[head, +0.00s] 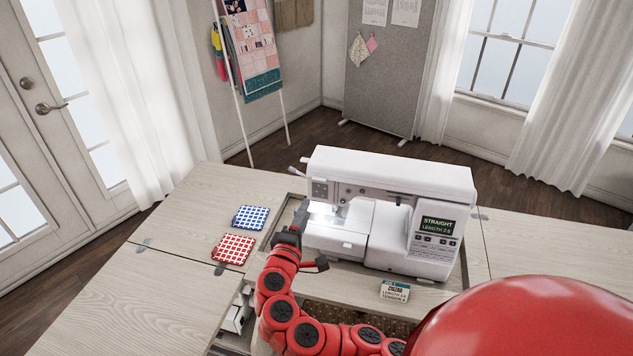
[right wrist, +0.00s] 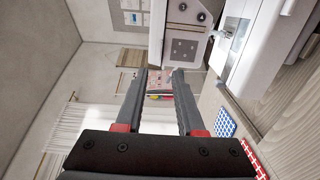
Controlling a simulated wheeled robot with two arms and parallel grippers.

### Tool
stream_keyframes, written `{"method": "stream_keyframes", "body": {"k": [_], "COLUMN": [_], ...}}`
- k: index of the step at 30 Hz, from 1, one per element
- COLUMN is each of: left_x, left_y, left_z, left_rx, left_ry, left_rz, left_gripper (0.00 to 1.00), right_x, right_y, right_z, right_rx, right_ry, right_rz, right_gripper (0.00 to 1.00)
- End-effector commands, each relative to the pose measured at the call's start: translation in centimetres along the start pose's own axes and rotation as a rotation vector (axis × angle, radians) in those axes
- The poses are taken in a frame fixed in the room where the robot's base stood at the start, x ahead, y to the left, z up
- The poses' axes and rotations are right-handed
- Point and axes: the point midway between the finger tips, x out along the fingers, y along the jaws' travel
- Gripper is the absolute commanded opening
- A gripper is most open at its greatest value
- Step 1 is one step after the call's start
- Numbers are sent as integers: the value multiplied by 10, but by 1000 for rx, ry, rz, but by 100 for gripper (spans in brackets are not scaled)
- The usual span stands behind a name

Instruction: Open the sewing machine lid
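The white sewing machine (head: 388,215) sits upright in the cabinet top. Its lid, the long top cover (head: 395,172), looks shut. Its small screen reads "STRAIGHT". My right gripper (head: 301,215) is at the machine's left end, in front of the lit needle area and below the lid. In the right wrist view, the two dark fingers (right wrist: 160,76) stand apart with nothing between them. The machine's end and needle area (right wrist: 187,45) are just beyond and right of the fingertips there. Whether the fingers touch the machine cannot be told. My left gripper is not in view.
A blue checked fabric stack (head: 250,218) and a red checked one (head: 234,249) lie on the cabinet top (head: 185,215), left of the gripper. A small labelled card (head: 394,291) stands before the machine. An open recess lies below my right arm. The right side of the top is clear.

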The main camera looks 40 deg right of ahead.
Motion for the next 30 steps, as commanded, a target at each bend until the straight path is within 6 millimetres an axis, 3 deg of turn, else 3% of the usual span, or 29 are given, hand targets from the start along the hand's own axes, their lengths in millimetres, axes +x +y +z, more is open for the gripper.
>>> {"method": "stream_keyframes", "body": {"k": [6, 15, 21, 30], "left_x": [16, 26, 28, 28], "left_y": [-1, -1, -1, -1], "left_z": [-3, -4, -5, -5], "left_rx": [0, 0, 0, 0], "left_ry": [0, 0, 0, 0], "left_rz": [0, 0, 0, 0], "left_gripper": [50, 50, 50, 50], "right_x": [50, 98, 113, 116], "right_y": [3, 1, 0, -1], "right_z": [2, 0, 0, 0], "right_rx": [-1, 1, 1, -1], "right_ry": [-8, -1, 0, 2], "right_rz": [-1, 0, -1, -1], "right_gripper": [38, 38, 38, 38]}}
